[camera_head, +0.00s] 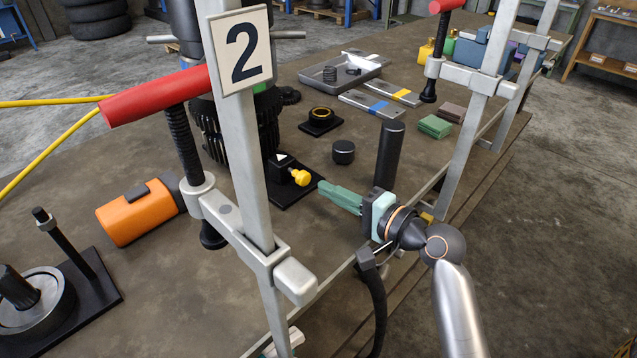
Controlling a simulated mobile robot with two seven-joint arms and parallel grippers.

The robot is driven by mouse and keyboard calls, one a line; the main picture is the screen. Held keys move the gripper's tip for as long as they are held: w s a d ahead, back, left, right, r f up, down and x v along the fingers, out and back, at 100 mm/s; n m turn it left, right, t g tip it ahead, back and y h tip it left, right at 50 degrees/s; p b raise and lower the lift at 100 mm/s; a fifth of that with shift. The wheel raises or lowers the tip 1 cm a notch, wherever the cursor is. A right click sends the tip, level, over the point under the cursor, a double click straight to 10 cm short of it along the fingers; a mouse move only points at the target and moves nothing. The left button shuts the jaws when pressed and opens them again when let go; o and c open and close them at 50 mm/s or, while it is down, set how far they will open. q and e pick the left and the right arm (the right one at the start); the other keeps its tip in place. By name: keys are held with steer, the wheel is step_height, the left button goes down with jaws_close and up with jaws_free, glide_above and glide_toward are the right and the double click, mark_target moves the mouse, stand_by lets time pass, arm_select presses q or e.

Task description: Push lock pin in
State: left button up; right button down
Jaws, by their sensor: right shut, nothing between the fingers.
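The lock pin with its yellow knob (300,177) sticks out of the right side of a small black block (281,166) on a black base plate. The knob stands out from the block; how deep the pin sits inside is hidden. My right gripper (323,189) has pale green fingers, shut and empty. They point left towards the knob, a little to its right, with a small gap showing between them.
A clamp post (243,150) with a "2" plate and red handle (152,95) stands just left of the block. A dark upright cylinder (388,155) stands behind my right gripper. An orange cylinder (139,217) lies at left. A second clamp (478,83) stands on the right edge.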

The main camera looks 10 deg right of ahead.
mark_target(306, 176)
arm_select(q)
steer(key=shift+r, duration=0.1)
arm_select(e)
steer(key=shift+x, duration=1.65)
steer(key=shift+r+p+x, duration=0.15)
steer(key=shift+p+x, duration=0.1)
steer(key=shift+x, duration=0.5)
steer(key=shift+r+p+x, duration=0.1)
steer(key=shift+p+x, duration=0.1)
steer(key=shift+x, duration=0.5)
arm_select(q)
steer(key=shift+s+r, duration=0.1)
steer(key=shift+r, duration=0.4)
arm_select(e)
steer(key=shift+d, duration=0.1)
arm_select(q)
steer(key=shift+d, duration=0.1)
arm_select(e)
steer(key=shift+r, duration=0.2)
